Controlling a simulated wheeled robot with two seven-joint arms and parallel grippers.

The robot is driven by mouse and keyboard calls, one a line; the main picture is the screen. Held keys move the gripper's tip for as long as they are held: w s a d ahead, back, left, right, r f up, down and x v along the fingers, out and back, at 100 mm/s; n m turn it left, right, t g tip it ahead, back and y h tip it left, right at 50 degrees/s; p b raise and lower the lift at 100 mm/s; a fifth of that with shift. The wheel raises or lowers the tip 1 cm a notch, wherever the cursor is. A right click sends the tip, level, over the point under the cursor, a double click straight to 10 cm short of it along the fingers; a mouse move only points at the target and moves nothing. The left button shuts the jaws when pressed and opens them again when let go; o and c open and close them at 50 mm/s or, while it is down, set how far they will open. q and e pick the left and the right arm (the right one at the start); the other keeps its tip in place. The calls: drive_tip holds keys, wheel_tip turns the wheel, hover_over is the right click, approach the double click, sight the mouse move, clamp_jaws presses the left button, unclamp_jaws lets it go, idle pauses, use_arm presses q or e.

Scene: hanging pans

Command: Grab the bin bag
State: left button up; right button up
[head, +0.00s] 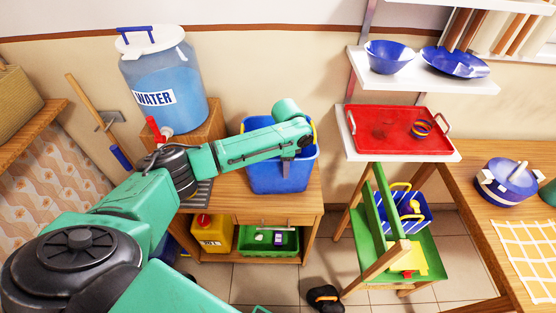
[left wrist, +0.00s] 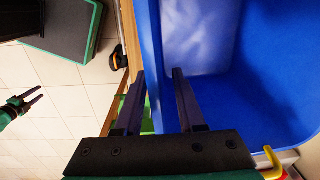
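A blue bin (head: 283,172) stands on the wooden cabinet in the head view. In the left wrist view the blue bin (left wrist: 260,90) fills the right side. My left gripper (left wrist: 157,74) is open at the bin. One finger is outside its wall and the other is inside, with the blue wall between them. In the head view my left arm reaches over the bin and hides its fingers. I cannot make out a separate bin bag. My right gripper (left wrist: 30,101) shows small at the left of the left wrist view, with its fingers apart and empty.
A water dispenser (head: 165,85) stands left of the bin. A red tray (head: 385,135) on a shelf is to the right, above a green step stool (head: 435,262). A green crate (head: 262,243) sits on the lower shelf. A dark object (head: 325,298) lies on the floor.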

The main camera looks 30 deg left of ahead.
use_arm(q)
clamp_jaws()
idle(1.3)
